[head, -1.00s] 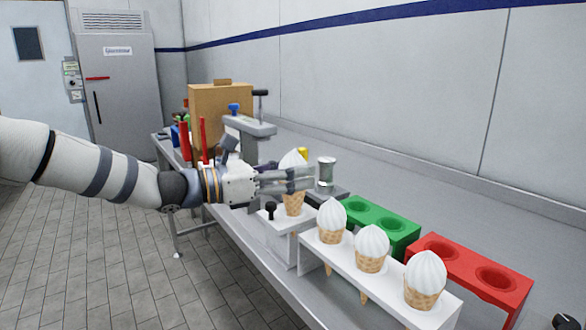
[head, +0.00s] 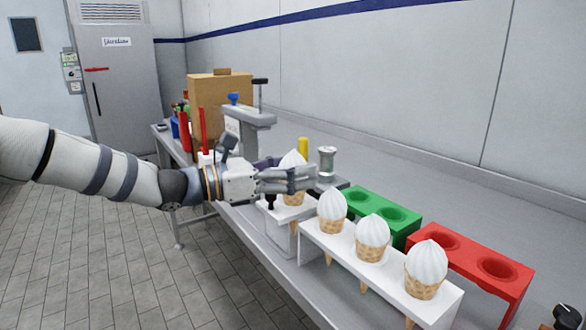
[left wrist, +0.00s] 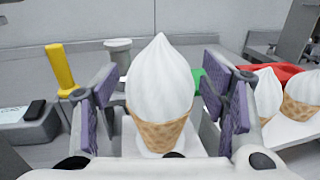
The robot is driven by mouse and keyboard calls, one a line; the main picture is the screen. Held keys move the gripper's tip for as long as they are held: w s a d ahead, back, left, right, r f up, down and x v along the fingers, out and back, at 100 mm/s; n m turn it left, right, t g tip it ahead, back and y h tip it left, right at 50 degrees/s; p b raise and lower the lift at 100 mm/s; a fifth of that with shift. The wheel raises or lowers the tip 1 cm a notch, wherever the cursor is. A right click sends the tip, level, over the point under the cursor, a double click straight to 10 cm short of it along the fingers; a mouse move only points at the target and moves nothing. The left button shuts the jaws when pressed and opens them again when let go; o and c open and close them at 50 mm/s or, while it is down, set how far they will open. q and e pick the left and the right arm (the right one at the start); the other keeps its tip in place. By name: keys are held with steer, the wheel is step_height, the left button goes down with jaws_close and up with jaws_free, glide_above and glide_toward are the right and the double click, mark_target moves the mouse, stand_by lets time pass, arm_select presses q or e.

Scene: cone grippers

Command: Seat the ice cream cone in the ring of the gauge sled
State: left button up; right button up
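An ice cream cone (head: 293,199) with white swirl stands upright over the white gauge sled (head: 280,240), whose dark knob is beside it. Its tip looks to be down in the sled's top, but the ring is hidden. My left gripper (head: 288,182) has its fingers on either side of this cone. In the left wrist view the cone (left wrist: 160,100) sits between the purple finger pads, with gaps on both sides, so the gripper is open around it. A dark piece at the lower right edge of the head view may be my right gripper (head: 568,318); its fingers are not clear.
A white rack (head: 385,283) with several cones stands just right of the sled. Green (head: 399,228) and red (head: 515,287) holders lie behind it. A metal cylinder (head: 326,163) and a yellow post (head: 303,146) stand close behind the gripper.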

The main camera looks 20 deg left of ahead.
arm_select(q)
steer(key=v, duration=1.2)
steer(key=s+d+f+m+g+y, duration=0.2)
steer(key=s+f+g, duration=0.15)
steer(key=f, duration=0.55)
steer(key=s+d+f+m+g+y, duration=0.25)
steer(key=s+f, duration=0.25)
steer(key=f, duration=0.4)
steer(key=s+d+f+m+g+y, duration=0.25)
steer(key=s+f, duration=0.25)
steer(key=f, duration=0.4)
steer(key=s+a+f+m+g+y, duration=0.1)
steer(key=s+f+m, duration=0.3)
steer(key=s, duration=0.6)
steer(key=s+a+f+m+g+y, duration=0.1)
steer(key=s+f+m+g+y, duration=0.1)
steer(key=s+m, duration=0.6)
steer(key=s+a+f+m+g+y+p, duration=0.1)
steer(key=s+f+m, duration=0.5)
steer(key=s, duration=0.7)
steer(key=f+g+y, duration=0.1)
steer(key=y, duration=0.1)
steer(key=shift+m+g+y, duration=0.3)
steer(key=shift+m+g, duration=0.05)
steer(key=shift+m, duration=0.05)
arm_select(e)
steer(key=shift+w+r+t, duration=0.3)
steer(key=shift+w+r, duration=0.3)
